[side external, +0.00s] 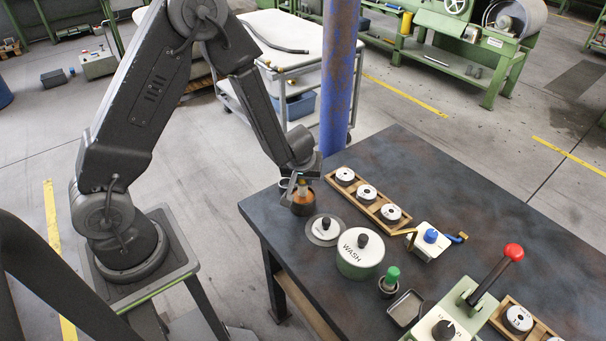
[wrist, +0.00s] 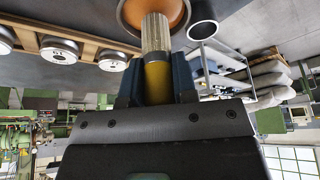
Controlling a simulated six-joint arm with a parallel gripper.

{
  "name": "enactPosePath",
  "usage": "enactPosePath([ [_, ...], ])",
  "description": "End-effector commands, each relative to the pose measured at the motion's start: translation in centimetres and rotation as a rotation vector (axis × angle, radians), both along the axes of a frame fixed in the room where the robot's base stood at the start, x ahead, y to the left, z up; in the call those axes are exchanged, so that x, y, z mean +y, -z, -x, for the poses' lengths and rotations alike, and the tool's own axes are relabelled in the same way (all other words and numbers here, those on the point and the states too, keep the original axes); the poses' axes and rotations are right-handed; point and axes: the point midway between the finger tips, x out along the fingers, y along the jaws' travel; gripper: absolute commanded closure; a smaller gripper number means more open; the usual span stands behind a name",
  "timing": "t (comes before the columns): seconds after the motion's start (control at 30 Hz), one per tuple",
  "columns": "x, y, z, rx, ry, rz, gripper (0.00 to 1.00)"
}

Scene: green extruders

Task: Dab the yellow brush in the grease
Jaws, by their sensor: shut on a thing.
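My gripper (side external: 297,180) is shut on the yellow brush, at the near left corner of the dark table. In the wrist view the jaws (wrist: 155,80) clasp the brush (wrist: 157,75) by its yellow part, and its pale bristles point away from the jaws. The grease pot (side external: 302,209), dark outside with orange inside, stands on the table below the gripper. In the wrist view the bristle end overlaps the orange inside of the pot (wrist: 130,18). I cannot tell how deep the bristles reach or whether they touch the grease.
A wooden rack (side external: 380,208) with several white-topped round parts lies just right of the pot. A grey plate (side external: 323,241), a WASH pot (side external: 358,268), a green-topped item (side external: 392,275) and a red-knobbed lever (side external: 497,275) stand nearby. The table's far right is clear.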

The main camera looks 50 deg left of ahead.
Motion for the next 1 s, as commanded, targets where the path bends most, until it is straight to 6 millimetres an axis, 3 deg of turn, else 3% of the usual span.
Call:
enactPosePath([
  [1.0, 0.02, 0.61, -0.03, 0.000, -0.001, -0.001, 0.97],
])
